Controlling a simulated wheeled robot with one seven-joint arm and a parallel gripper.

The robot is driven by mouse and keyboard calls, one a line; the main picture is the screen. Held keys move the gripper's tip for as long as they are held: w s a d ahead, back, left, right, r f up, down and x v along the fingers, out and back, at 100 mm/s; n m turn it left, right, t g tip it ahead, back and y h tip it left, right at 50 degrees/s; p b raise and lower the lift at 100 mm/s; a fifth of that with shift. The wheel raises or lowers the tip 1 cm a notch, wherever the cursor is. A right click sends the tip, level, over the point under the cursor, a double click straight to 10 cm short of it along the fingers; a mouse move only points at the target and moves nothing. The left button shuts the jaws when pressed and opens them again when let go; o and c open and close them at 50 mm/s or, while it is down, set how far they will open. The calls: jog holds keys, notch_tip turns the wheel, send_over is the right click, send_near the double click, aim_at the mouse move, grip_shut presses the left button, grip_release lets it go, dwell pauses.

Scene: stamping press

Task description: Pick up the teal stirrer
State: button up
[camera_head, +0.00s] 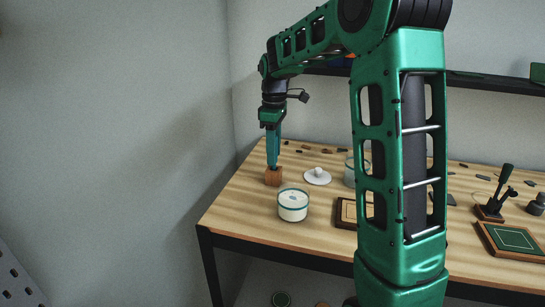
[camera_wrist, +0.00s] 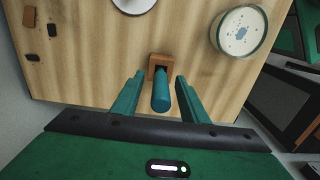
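The teal stirrer (camera_wrist: 161,98) stands upright in a small wooden block (camera_wrist: 158,60), its round end toward the wrist camera. My gripper (camera_wrist: 159,77) is open, with one teal finger on each side of the stirrer and a visible gap on both sides. In the head view my gripper (camera_head: 272,158) points down just above the wooden block (camera_head: 273,177). There the fingers and the stirrer are alike in colour, and I cannot tell them apart.
A white tub with a teal rim (camera_head: 293,206) stands right of the block, also in the wrist view (camera_wrist: 240,32). A white knobbed lid (camera_head: 317,177) lies behind it. Small dark pieces lie toward the back. The table's left edge (camera_head: 217,204) is close.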

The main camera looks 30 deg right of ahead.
jog(key=shift+c, duration=0.4)
grip_shut()
